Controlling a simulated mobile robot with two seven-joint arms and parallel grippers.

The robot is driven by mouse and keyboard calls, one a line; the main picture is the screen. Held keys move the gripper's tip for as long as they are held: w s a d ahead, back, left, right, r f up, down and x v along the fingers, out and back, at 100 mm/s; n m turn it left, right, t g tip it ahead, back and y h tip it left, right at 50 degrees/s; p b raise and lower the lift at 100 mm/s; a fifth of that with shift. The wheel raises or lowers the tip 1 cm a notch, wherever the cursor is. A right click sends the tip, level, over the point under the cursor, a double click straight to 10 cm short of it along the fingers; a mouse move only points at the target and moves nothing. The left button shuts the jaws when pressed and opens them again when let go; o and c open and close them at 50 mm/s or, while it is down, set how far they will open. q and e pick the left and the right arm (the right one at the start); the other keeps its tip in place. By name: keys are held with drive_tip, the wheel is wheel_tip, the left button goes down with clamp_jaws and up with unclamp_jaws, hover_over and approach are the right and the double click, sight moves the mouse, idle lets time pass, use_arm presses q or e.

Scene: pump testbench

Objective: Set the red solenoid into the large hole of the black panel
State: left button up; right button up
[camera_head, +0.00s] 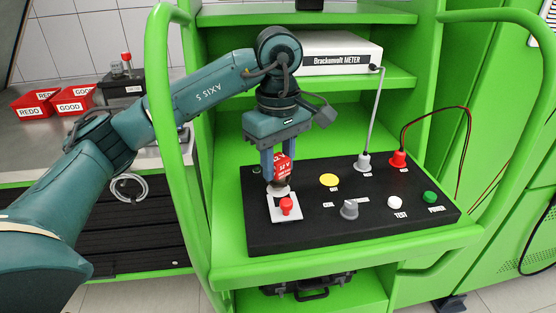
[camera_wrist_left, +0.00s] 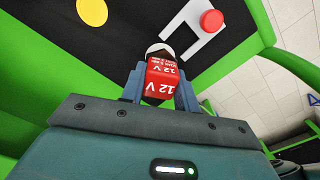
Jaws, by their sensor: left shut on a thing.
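The red solenoid (camera_head: 282,166), with white "12 V" lettering and a pale metallic end, is held between the blue fingers of my left gripper (camera_head: 275,164). It also shows in the left wrist view (camera_wrist_left: 162,80), gripped from both sides. The gripper points down over the left part of the black panel (camera_head: 325,225). The solenoid's pale lower end is close to the panel, beside a white slotted plate (camera_head: 277,213) with a red knob (camera_head: 287,205). I cannot make out the large hole, nor tell whether the solenoid's end touches the panel. My right gripper is not in view.
The panel also carries a yellow disc (camera_head: 329,180), a grey knob (camera_head: 349,209), white and green buttons, and two plugs with cables at the back right. Green frame rails (camera_head: 172,140) stand left and right. A white meter (camera_head: 337,54) sits on the shelf above.

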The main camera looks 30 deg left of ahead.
use_arm(q)
drive_tip(key=shift+f+b, duration=0.9)
drive_tip(key=shift+f, duration=0.15)
idle(0.4)
drive_tip(key=o, duration=1.3)
drive_tip(key=shift+r, duration=0.1)
drive_tip(key=shift+r+p, duration=1.45)
drive_tip(key=shift+r, duration=0.55)
drive_tip(key=shift+r+p, duration=1.55)
drive_tip(key=shift+r, duration=0.4)
drive_tip(key=shift+d+f, duration=0.1)
drive_tip(key=shift+f, duration=0.05)
